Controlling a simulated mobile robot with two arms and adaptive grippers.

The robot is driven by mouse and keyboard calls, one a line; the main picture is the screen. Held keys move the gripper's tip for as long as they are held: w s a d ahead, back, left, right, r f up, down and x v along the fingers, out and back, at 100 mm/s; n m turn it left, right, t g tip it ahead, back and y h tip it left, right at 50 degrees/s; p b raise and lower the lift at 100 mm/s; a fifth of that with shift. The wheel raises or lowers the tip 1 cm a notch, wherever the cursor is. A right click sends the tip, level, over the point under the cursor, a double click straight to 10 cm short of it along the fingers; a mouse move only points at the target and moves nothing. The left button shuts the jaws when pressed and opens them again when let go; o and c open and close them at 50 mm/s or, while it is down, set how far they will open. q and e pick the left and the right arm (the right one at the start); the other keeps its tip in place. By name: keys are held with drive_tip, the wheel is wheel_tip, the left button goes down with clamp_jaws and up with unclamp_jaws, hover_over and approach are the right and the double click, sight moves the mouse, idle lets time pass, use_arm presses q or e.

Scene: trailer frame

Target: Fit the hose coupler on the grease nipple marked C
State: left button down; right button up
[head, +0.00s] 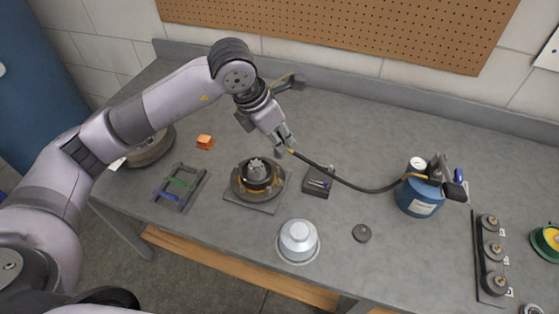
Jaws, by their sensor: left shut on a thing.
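My left gripper (286,143) is shut on the end of a black hose (345,180), above the middle of the bench. A small brass-coloured bit (292,151) shows at the fingers; the rest of the coupler is hidden by them. The hose sags to the right to a blue grease pot (419,197) with a gauge on top. A dark strip (476,255) at the right carries three round fittings with nipples: far (490,221), middle (493,248) and near (494,282). Small white tags stand beside them, too small to read surely. The gripper is far left of them. My right gripper is out of view.
A green and yellow reel (547,241) lies right of the strip. Open bench lies behind the pot.

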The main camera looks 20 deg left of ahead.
sight(280, 135)
use_arm(q)
wheel_tip(280, 135, up, 8)
drive_tip(key=shift+r+b, duration=0.25)
drive_tip(key=shift+b, duration=0.35)
drive_tip(key=shift+r, duration=0.6)
drive_tip(key=shift+r+p, duration=0.8)
drive_tip(key=shift+r, duration=0.6)
